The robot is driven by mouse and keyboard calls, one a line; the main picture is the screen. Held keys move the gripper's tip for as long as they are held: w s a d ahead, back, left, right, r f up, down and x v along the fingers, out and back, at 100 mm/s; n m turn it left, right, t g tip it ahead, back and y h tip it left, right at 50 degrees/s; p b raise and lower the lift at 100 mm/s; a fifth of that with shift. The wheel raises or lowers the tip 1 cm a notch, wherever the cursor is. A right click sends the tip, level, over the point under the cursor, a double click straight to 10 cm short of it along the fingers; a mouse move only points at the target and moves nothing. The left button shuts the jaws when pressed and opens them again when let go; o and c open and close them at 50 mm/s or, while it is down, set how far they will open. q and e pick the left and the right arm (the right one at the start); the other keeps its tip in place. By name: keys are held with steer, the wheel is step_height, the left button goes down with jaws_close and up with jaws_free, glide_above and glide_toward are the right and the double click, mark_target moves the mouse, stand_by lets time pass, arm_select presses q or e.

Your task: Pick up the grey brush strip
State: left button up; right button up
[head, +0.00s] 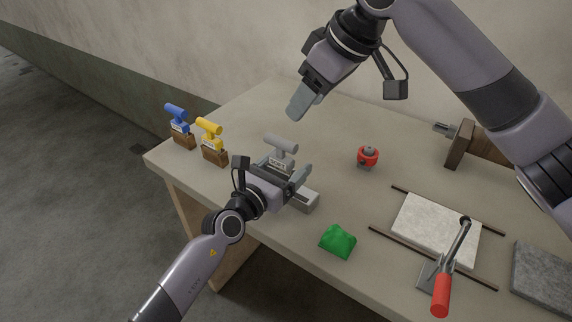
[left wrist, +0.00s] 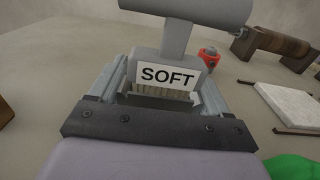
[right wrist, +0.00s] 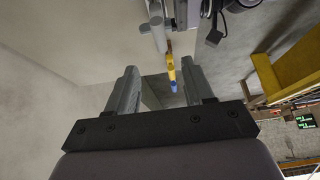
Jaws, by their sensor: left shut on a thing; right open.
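The grey brush strip (head: 281,146) has a round T-shaped handle and a white label. In the left wrist view the label on the grey brush strip (left wrist: 168,76) reads "SOFT", with pale bristles below. My left gripper (head: 284,180) is shut on it; its fingers stand on both sides of the brush in the left wrist view (left wrist: 160,92). My right gripper (head: 298,112) is open and empty, above the back of the table.
Blue (head: 179,122) and yellow (head: 211,138) brushes stand in brown blocks at the table's left. A red round object (head: 367,157), green cloth-like lump (head: 338,240), white felt-like sheet (head: 430,226), red-handled lever (head: 441,290), grey slab (head: 543,277) and brown roller (head: 489,146) lie to the right.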

steer(key=f, duration=0.1)
steer(key=t+y, duration=0.4)
steer(key=y, duration=0.2)
glide_toward(284, 153)
steer(key=shift+t, duration=0.3)
steer(key=shift+x, duration=5.5)
steer(key=shift+s+f, duration=0.15)
steer(key=shift+f, duration=0.05)
jaws_close()
